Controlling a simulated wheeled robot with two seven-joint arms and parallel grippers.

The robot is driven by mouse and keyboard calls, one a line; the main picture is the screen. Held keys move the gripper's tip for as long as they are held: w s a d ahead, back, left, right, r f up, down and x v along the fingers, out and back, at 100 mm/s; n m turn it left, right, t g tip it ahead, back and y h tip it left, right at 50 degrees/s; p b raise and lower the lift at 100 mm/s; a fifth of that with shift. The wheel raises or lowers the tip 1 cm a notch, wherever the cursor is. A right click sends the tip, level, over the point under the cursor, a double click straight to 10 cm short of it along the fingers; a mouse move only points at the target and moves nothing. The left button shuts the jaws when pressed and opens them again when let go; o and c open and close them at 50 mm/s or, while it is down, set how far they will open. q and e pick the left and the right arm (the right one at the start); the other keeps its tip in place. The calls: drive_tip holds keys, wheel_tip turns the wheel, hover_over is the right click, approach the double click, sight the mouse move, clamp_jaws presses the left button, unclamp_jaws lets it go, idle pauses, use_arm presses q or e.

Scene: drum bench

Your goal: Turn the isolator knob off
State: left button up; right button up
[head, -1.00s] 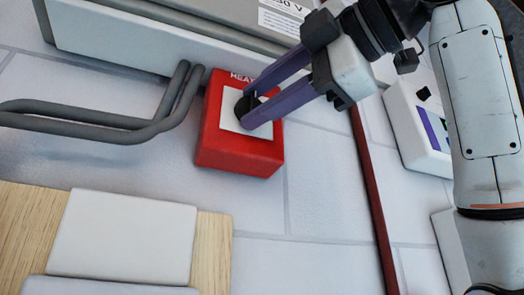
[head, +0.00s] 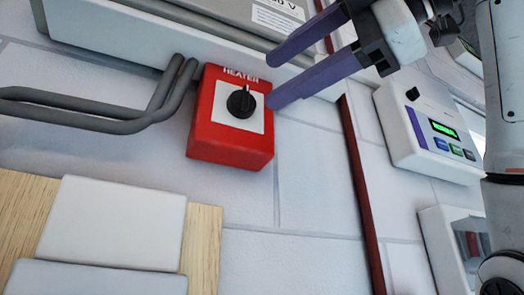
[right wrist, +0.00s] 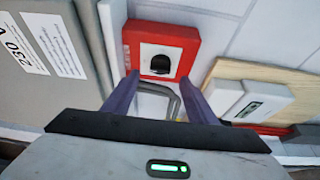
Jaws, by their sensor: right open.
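The isolator is a red box (head: 225,150) marked HEATER, fixed to the white wall. Its black knob (head: 241,102) sits on a white square plate, with its pointer toward the upper edge, near the label. My right gripper (head: 271,80) is open and empty, with its purple fingers to the right of the knob and apart from it. In the right wrist view the open fingers (right wrist: 158,77) point toward the red box (right wrist: 190,38), and the dark knob (right wrist: 160,64) shows ahead between them. My left gripper is not in view.
A grey cabinet marked 230 V (head: 190,30) is above. A white control unit with a green display (head: 425,135) is at right, beyond a dark red strip (head: 362,190). White panels on wood (head: 115,222) are below.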

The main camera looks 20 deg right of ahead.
drive_tip(key=v, duration=0.4)
drive_tip(key=shift+d, duration=0.1)
idle(0.5)
